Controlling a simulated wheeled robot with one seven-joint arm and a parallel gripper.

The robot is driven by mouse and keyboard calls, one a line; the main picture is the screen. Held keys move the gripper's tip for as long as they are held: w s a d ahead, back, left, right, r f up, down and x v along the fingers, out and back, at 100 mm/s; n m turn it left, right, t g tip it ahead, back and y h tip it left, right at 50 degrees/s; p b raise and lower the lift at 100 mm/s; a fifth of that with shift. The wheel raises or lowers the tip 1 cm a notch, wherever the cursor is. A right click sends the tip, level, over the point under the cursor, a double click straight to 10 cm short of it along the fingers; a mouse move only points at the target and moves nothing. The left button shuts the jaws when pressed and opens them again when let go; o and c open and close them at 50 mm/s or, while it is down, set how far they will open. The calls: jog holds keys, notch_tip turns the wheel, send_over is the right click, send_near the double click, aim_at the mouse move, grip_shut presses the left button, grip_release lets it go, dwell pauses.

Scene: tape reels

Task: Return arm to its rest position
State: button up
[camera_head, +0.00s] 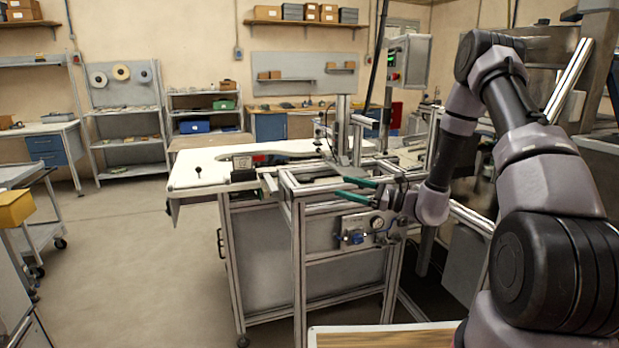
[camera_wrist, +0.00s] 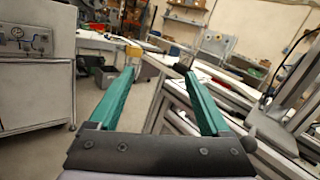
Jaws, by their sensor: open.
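My gripper (camera_head: 350,190) is at the end of my grey and black arm, which reaches in from the right in the head view. Its two green fingers are apart, and nothing is between them. In the head view the fingers are over the near side of a metal-framed machine (camera_head: 300,262). In the wrist view my gripper (camera_wrist: 154,62) points out across the room, with the green fingers spread wide.
A white worktable (camera_head: 200,176) adjoins the machine frame. A control box (camera_head: 408,62) stands on a post behind it. A wooden-topped surface (camera_head: 380,338) lies at the bottom, near my arm. Shelves with tape reels (camera_head: 121,72) stand at the back left. The floor (camera_head: 120,270) at left is open.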

jog(key=s+r+n+g+h, duration=0.6)
jog(key=s+r+n+g, duration=0.45)
jog(key=s+r, duration=0.55)
jog(key=s+d+r+n+t+h, duration=0.5)
jog(key=s+d+r+t+h, duration=0.4)
jog(key=s+d, duration=0.3)
jog(key=shift+s+d+r+t+h, duration=0.15)
jog(key=shift+d+r+t+h, duration=0.2)
jog(key=shift+r+t, duration=0.15)
jog(key=shift+n, duration=0.25)
